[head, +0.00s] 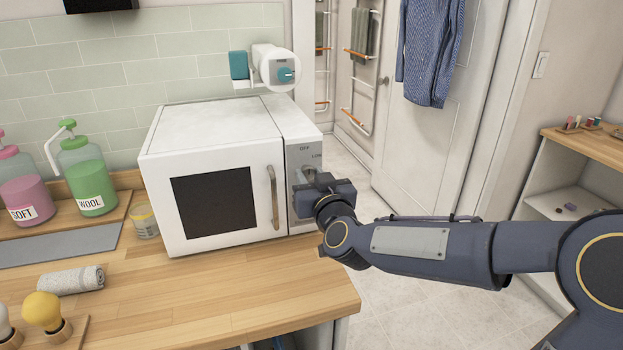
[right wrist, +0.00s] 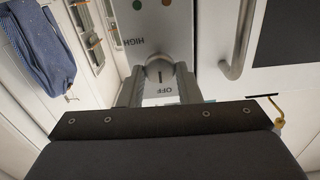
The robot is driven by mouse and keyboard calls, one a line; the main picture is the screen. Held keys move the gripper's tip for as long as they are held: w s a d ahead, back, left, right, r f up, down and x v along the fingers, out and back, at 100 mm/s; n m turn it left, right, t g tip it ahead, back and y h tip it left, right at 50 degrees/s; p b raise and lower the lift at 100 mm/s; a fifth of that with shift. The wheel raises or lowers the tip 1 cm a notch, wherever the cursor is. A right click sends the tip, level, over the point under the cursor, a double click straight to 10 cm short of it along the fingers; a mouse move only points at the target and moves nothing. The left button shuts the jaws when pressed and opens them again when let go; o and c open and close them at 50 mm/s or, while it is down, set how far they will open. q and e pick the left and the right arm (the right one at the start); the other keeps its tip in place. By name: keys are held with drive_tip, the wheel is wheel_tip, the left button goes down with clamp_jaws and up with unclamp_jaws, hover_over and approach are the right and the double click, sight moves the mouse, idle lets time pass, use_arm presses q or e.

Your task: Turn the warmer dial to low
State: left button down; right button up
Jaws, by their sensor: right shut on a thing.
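The warmer (head: 215,140) is a white box on the wooden counter with its door closed. Its grey control panel (head: 303,150) on the right side shows OFF at the top and LOW below it. My right gripper (head: 309,183) is at this panel and hides most of the dial in the head view. In the right wrist view the round grey dial (right wrist: 160,70) sits between the two fingers of my right gripper (right wrist: 160,82), which is shut on it. The dial's dark line lies in line with the OFF label, shown upside down; HIGH is at upper left. My left gripper is out of view.
A rolled towel (head: 70,280), a jar (head: 144,221) and the pink and green pump bottles (head: 88,180) stand left of the warmer. A white device with a teal knob (head: 285,75) is behind it. The counter (head: 230,290) in front is clear.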

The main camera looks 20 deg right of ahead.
drive_tip(key=shift+f+m+b, duration=0.15)
drive_tip(key=shift+m+b, duration=0.65)
drive_tip(key=shift+m, duration=0.2)
drive_tip(key=m+b, duration=0.2)
drive_tip(key=m, duration=0.1)
drive_tip(key=shift+b, duration=0.3)
drive_tip(key=m+b, duration=0.2)
drive_tip(key=m, duration=0.1)
drive_tip(key=shift+d+m, duration=0.1)
drive_tip(key=shift+m, duration=0.3)
drive_tip(key=shift+m+b, duration=0.6)
drive_tip(key=shift+m, duration=0.7)
drive_tip(key=o, duration=0.9)
drive_tip(key=shift+o, duration=0.2)
